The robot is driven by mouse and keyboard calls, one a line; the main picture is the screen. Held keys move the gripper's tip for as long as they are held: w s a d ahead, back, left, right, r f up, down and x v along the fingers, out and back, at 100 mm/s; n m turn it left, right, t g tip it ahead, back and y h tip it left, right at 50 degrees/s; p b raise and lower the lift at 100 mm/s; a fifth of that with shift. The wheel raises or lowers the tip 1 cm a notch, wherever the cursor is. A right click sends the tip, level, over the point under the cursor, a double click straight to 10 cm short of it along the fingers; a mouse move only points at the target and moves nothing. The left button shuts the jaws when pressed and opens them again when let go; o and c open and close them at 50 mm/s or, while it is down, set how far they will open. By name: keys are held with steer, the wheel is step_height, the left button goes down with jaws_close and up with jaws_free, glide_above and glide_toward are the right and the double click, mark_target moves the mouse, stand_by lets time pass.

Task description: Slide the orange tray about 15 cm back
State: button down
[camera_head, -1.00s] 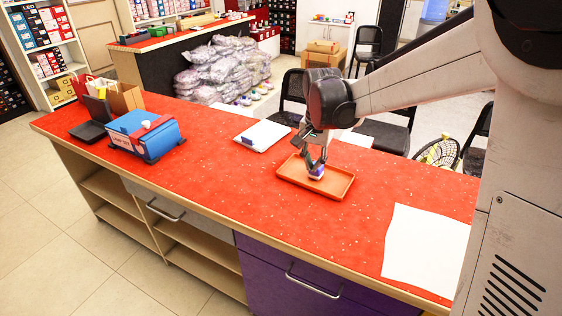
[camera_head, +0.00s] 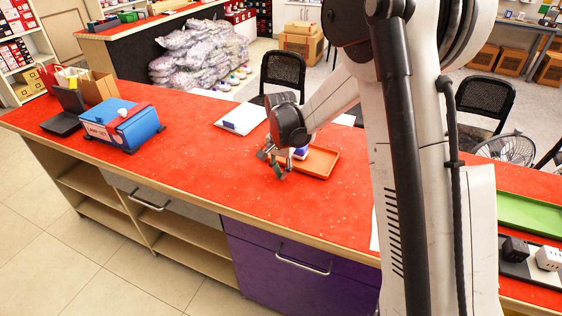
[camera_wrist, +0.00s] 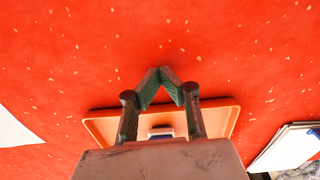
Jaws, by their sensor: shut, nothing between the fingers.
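The orange tray (camera_head: 322,161) lies flat on the red counter (camera_head: 205,140), partly hidden by my arm. A small white-and-blue item (camera_head: 300,153) sits in it. My gripper (camera_head: 274,172) is low over the counter, just off the tray's front-left side in the head view. In the wrist view my gripper (camera_wrist: 159,74) is shut and empty, its fingertips meeting over bare red counter. The tray (camera_wrist: 225,112) shows behind the fingers there, with the item (camera_wrist: 161,132) between them. I cannot tell whether the fingers touch the tray.
A white pad (camera_head: 240,117) lies behind and left of the tray. A blue box (camera_head: 122,126) stands far left on the counter. A green tray (camera_head: 530,213) and a black-and-white socket strip (camera_head: 530,262) are at the right. The counter left of my gripper is clear.

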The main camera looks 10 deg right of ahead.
steer(key=shift+w+d+f, duration=0.15)
steer(key=shift+w+d, duration=0.45)
steer(key=shift+w, duration=0.25)
steer(key=shift+w+d+f, duration=0.15)
steer(key=shift+w+d, duration=0.4)
steer(key=shift+w, duration=0.25)
